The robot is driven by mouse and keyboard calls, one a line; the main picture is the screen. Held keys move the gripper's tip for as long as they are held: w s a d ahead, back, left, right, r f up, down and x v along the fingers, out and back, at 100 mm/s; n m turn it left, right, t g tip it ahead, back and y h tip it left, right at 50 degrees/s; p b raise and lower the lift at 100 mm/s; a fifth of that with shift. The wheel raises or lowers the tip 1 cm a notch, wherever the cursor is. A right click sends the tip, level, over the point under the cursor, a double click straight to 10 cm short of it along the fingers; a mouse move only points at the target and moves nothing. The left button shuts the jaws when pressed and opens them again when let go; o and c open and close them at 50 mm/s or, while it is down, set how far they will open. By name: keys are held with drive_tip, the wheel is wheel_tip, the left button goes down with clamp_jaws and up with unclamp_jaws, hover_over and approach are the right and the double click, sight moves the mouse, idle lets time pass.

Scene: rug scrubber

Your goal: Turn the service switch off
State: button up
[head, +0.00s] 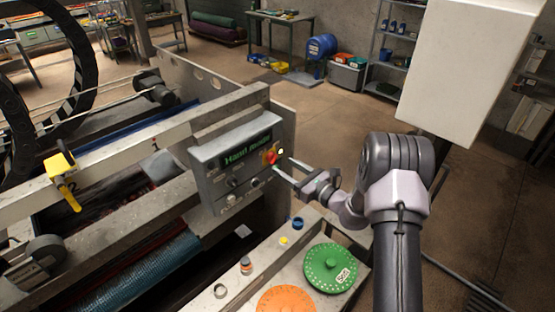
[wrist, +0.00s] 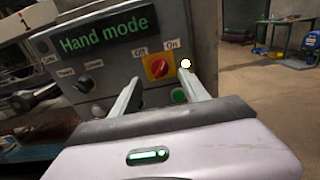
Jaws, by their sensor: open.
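The service switch (wrist: 158,67) is a red rotary knob on a yellow plate, between labels "Off" on its left and "On" on its right. It sits on the grey control panel (head: 208,163), whose green display reads "Hand mode". In the head view the switch (head: 269,157) is at the panel's right side. A lit white lamp (wrist: 186,63) is right of the switch. My gripper (wrist: 160,88) is open, its two fingers pointing at the panel on either side below the switch. I cannot tell whether the fingers touch the panel.
Other knobs (wrist: 84,82) are on the panel's left part. Below the panel in the head view is a ledge with a green disc (head: 331,267), an orange disc (head: 287,300) and small caps. A yellow clamp (head: 62,178) is on the machine's rail. Open floor lies behind.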

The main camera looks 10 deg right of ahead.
sight(273, 158)
drive_tip(key=x, duration=0.4)
drive_tip(key=shift+w+a, duration=0.25)
drive_tip(key=shift+w, duration=0.1)
clamp_jaws()
